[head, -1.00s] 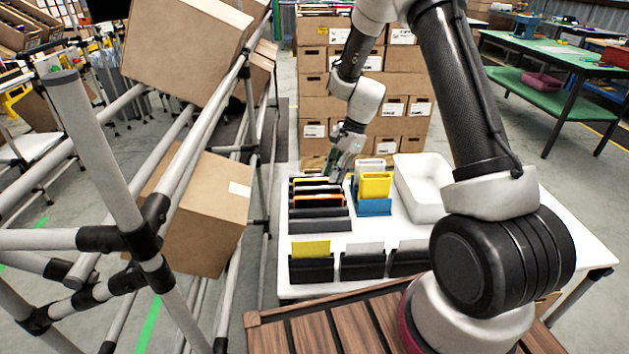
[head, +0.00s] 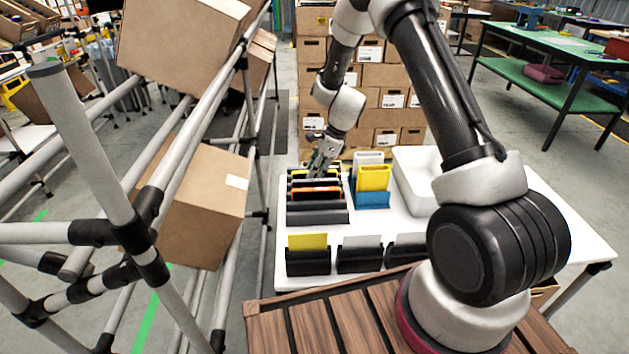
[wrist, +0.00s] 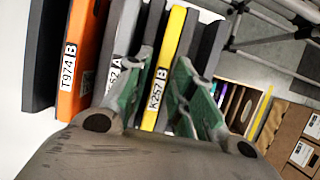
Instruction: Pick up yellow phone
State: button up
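A thin yellow phone (wrist: 172,45), labelled K257 B, stands on edge in a dark slotted rack (head: 318,217) on the white table. My gripper (wrist: 167,68) is at the rack with its green-padded fingers apart, one on each side of the yellow phone. A narrow gap shows between the phone and the right finger; contact at the left finger is unclear. The phone's far end and lower edge are partly hidden. In the head view my gripper (head: 318,165) is over the back of the rack.
A blue-based holder (head: 372,199) with a yellow item and a white bin (head: 408,195) are to the right. Small card holders (head: 308,260) line the front.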

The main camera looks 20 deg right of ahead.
grip_shut()
